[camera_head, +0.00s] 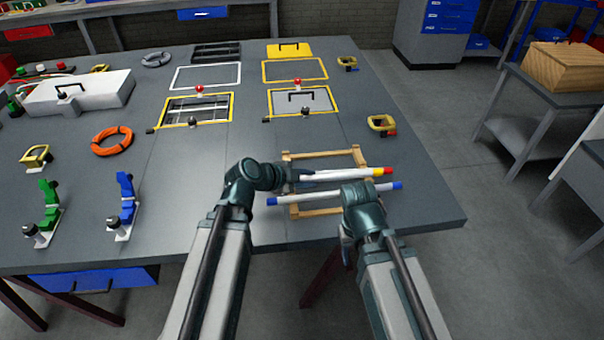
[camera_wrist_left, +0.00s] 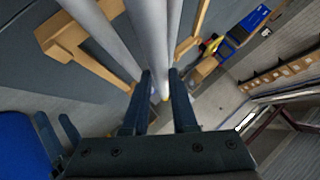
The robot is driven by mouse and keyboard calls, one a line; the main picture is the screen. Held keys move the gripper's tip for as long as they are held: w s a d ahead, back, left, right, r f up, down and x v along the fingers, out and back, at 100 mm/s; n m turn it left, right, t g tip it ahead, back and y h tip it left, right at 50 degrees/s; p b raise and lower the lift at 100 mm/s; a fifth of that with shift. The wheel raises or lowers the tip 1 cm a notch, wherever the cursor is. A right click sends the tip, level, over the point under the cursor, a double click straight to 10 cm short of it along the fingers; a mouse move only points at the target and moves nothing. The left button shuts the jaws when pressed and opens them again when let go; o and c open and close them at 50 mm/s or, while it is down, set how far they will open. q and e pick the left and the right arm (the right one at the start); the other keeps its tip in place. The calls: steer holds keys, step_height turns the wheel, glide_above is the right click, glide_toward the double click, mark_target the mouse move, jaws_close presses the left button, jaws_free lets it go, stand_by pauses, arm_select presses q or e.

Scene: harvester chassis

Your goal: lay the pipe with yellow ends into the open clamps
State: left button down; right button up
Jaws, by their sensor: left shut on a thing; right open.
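A green clamp (camera_head: 49,205) and a blue clamp (camera_head: 126,198) stand open at the left.
An orange cable coil (camera_head: 112,141) and a yellow bracket (camera_head: 36,156) lie behind the clamps. A white block (camera_head: 80,93) stands at the back left. Yellow-framed openings (camera_head: 196,110) fill the table's middle. The grey tabletop (camera_head: 180,175) between clamps and rack is clear.

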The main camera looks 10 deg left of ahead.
arm_select(q)
steer(key=shift+s+r, duration=0.1)
steer(key=shift+s, duration=0.3)
steer(key=s+a, duration=0.1)
steer(key=a, duration=0.1)
steer(key=s+a+m+g+h, duration=0.1)
steer(key=s+a, duration=0.1)
steer(key=a, duration=0.1)
steer(key=s+a+m, duration=0.1)
steer(key=s+a, duration=0.1)
steer(key=a, duration=0.1)
steer(key=shift+s+a+g, duration=0.1)
steer(key=shift+a+g, duration=0.1)
steer(key=shift+g, duration=0.2)
steer(key=shift+s+a+h, duration=0.15)
steer(key=shift+s+h, duration=0.05)
steer(key=shift+h, duration=0.1)
